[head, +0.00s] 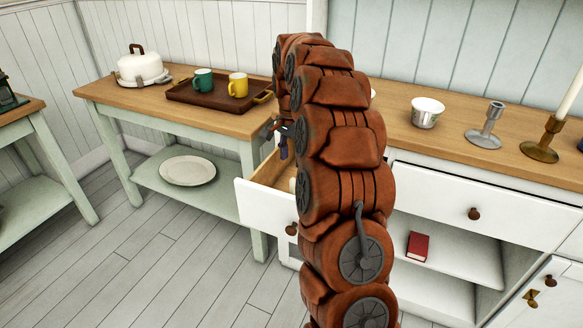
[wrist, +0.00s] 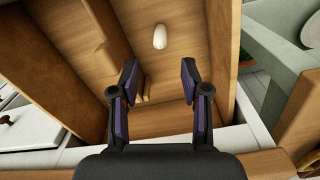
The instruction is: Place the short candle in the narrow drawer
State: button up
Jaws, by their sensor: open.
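The narrow drawer (head: 262,212) is pulled open under the counter, left of my arm. Its wooden inside (wrist: 188,22) fills the upper middle of the wrist view. A small white rounded piece (wrist: 160,37), which looks like the short candle, lies on the drawer floor. My gripper (wrist: 157,80) is open over the drawer, its fingers apart and nothing held between them; the white piece is beyond the fingertips, apart from them. A tan rod-like thing (wrist: 146,90) shows partly behind the left finger; I cannot tell what it is. In the head view my arm hides most of the gripper.
On the counter stand a metal cup (head: 427,113), a silver candle holder (head: 485,128) and a brass holder (head: 543,146) with a tall candle (head: 571,95). A wide drawer (head: 450,205) is shut. A tray (head: 208,96) holds two mugs. A red book (head: 417,246) is below.

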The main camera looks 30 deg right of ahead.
jog(key=s+a+r+n+g, duration=0.15)
jog(key=s+a+n, duration=0.25)
jog(key=s+a, duration=0.45)
jog(key=s+a+r+n, duration=0.2)
jog(key=s+a+n, duration=0.2)
jog(key=s+a, duration=0.4)
jog(key=s+a+f+n, duration=0.1)
jog(key=s+a+n, duration=0.1)
jog(key=s, duration=0.5)
jog(key=s+a+f+n, duration=0.2)
jog(key=s+a, duration=0.1)
jog(key=s, duration=0.4)
jog(key=s+a+f+n+g, duration=0.1)
jog(key=s+a+f+n, duration=0.1)
jog(key=s, duration=0.6)
jog(key=shift+a+n, duration=0.4)
jog(key=shift+r, duration=0.2)
jog(key=s+p+v, duration=0.2)
jog(key=p+v, duration=0.7)
jog(key=s+r+p+v, duration=0.1)
jog(key=s+p+v, duration=0.1)
jog(key=p+v, duration=0.7)
jog(key=shift+r+t, duration=0.25)
jog(key=shift+t, duration=0.2)
